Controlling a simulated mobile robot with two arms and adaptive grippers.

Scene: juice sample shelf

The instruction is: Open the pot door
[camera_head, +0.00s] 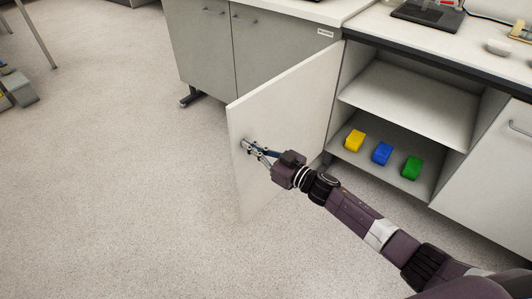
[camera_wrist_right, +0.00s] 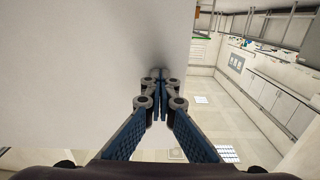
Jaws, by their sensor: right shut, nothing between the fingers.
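The cabinet door (camera_head: 290,110) stands swung wide open on the left side of a shelf cabinet, its pale inner face toward me. My right gripper (camera_head: 247,146) is at the door's inner face, near its free edge. Its fingers are shut with nothing between them, and the tips are at or very near the panel; I cannot tell if they touch. In the right wrist view the shut fingers (camera_wrist_right: 160,78) point at the pale door panel (camera_wrist_right: 80,70). The door's handle is hidden. My left gripper is out of view.
The open cabinet's lower shelf (camera_head: 345,166) holds a yellow block (camera_head: 354,140), a blue block (camera_head: 381,153) and a green block (camera_head: 411,167). The upper shelf (camera_head: 415,105) is bare. A closed grey cabinet (camera_head: 200,55) stands behind the door. The floor (camera_head: 110,190) to the left is clear.

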